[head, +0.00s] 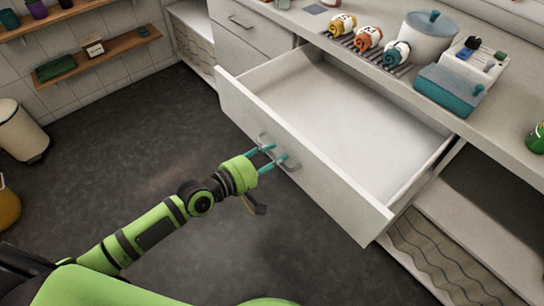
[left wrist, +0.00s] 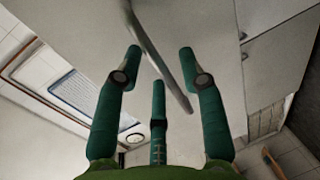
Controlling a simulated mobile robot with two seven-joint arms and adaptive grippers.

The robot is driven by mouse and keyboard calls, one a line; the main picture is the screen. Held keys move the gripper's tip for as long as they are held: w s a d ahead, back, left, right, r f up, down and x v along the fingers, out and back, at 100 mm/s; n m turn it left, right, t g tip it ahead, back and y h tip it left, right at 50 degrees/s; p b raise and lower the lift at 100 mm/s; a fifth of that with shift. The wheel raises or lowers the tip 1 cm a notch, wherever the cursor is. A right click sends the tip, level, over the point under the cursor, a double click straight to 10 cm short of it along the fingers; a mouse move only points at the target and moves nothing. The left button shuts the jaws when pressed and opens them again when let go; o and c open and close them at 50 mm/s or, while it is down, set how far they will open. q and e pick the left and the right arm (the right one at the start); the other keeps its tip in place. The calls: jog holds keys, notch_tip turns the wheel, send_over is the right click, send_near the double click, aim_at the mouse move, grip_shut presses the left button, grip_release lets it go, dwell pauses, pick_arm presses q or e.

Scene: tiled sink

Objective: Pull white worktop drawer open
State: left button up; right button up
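The white worktop drawer (head: 335,188) stands pulled well out from the counter in the head view, its inside empty. A grey bar handle (head: 291,164) is on its front. My left gripper (head: 275,153), green with teal fingers, is at this handle, fingertips close to the drawer front. In the left wrist view the handle (left wrist: 160,55) runs slantwise between the spread fingers (left wrist: 160,60). The fingers look apart, not closed on the bar; I cannot tell whether any finger touches it. My right gripper is not in view.
The worktop holds several rolled items on a rack (head: 368,50), a white pot (head: 427,38) and a teal box (head: 449,90). A closed drawer (head: 255,25) is left of the open one. An open shelf (head: 480,235) lies to the right. The dark floor (head: 140,140) before the drawer is clear.

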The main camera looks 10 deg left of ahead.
pick_arm(q)
jog(key=v, duration=1.2)
dwell(0.3)
jog(key=a+f+m+g+y+p, duration=0.1)
jog(key=a+f+m+y, duration=0.15)
jog(key=a+f, duration=0.45)
jog(key=a+f+m+g+y+p, duration=0.1)
jog(key=a+f+y, duration=0.2)
jog(key=f, duration=0.8)
jog(key=s+a+f+m+g+y, duration=0.25)
jog(key=s+f, duration=0.45)
jog(key=f, duration=0.4)
jog(key=s+d+f+m+g, duration=0.2)
jog(key=s+f, duration=0.2)
jog(key=s, duration=0.4)
jog(key=s+d+f+m+g+p, duration=0.1)
jog(key=s+d+f+m+g, duration=0.1)
jog(key=s+f, duration=0.3)
jog(key=s+d+f+m+g+y+p, duration=0.1)
jog(key=s+d+f+m+g, duration=0.2)
jog(key=s, duration=0.9)
jog(key=shift+d+f, duration=0.75)
